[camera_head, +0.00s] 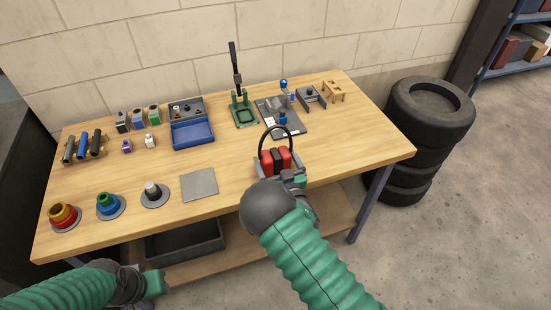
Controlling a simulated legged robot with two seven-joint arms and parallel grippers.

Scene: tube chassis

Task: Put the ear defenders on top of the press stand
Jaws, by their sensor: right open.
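The ear defenders (270,161), red cups with a black arched headband, stand upright near the table's front edge, right of the middle. My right gripper (278,168) is open with its fingers on either side of the cups; I cannot tell whether they touch. Its arm hides the lower part of the ear defenders. A green stand with a tall black lever (242,110), which looks like the press stand, is at the back middle of the table. My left gripper (153,284) is low in front of the table, away from everything on it; its jaw opening is unclear.
The wooden table (225,160) has a grey square plate (199,184) and several stacked-ring pieces at the front left. A blue bin (192,134) stands left of the green stand, and a grey mat (290,128) with parts lies right of it. Stacked tyres (425,115) stand at right.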

